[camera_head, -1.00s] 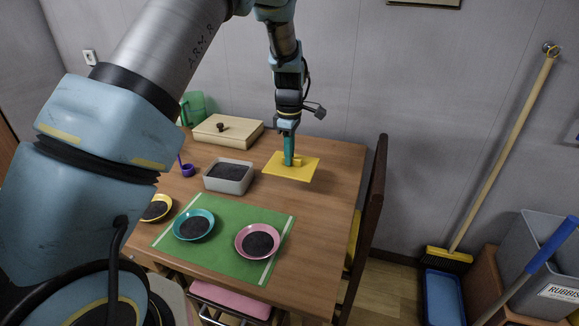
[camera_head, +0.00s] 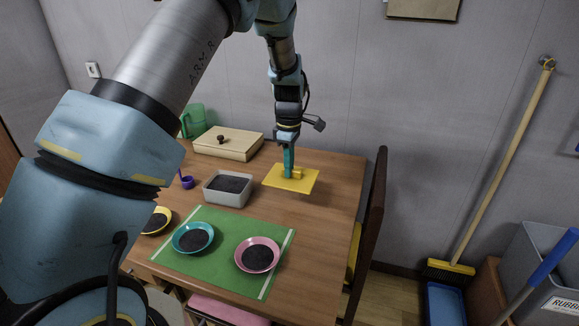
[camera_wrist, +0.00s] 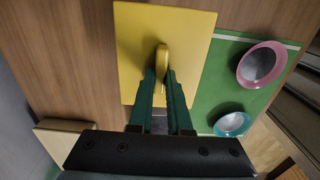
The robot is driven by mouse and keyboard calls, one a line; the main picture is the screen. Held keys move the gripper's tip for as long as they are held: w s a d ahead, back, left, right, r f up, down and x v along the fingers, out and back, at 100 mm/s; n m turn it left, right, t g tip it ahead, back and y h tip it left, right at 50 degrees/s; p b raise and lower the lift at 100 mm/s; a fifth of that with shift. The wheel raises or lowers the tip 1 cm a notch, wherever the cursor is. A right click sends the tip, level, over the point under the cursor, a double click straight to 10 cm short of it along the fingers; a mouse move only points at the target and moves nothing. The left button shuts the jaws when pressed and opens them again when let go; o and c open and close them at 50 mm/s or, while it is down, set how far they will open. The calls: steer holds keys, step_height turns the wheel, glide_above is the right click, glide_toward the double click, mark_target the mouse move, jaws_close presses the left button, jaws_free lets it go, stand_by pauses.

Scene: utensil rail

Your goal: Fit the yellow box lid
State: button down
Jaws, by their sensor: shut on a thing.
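The yellow lid (camera_head: 305,184) is a flat square plate with a raised yellow handle (camera_wrist: 162,62) in its middle. My gripper (camera_head: 289,172) points down over it, and its green fingers are shut on that handle, as the wrist view also shows (camera_wrist: 162,75). The lid appears level and slightly above the wooden table, with a shadow by its front edge; the exact gap is hard to tell. An open grey box (camera_head: 227,199) with dark contents stands to the left of the lid, apart from it.
A cream box with a dark knob (camera_head: 228,142) and a green jug (camera_head: 194,121) stand at the back left. A purple cup (camera_head: 187,182) is left of the grey box. Teal (camera_head: 193,237) and pink (camera_head: 257,254) bowls sit on a green mat (camera_head: 222,262). A chair (camera_head: 372,215) stands right.

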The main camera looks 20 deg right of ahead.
steer(key=w+a+r+p, duration=0.3)
steer(key=w+a+p, duration=0.2)
steer(key=w+a, duration=0.7)
steer(key=a, duration=0.4)
steer(key=shift+w+a+n, duration=0.2)
steer(key=shift+w+n, duration=0.2)
steer(key=shift+p, duration=0.3)
steer(key=shift+f+b, duration=1.6)
steer(key=shift+f, duration=1.35)
steer(key=shift+f+b, duration=0.45)
steer(key=shift+f, duration=0.45)
steer(key=c, duration=0.8)
jaws_free()
steer(key=shift+r, duration=0.1)
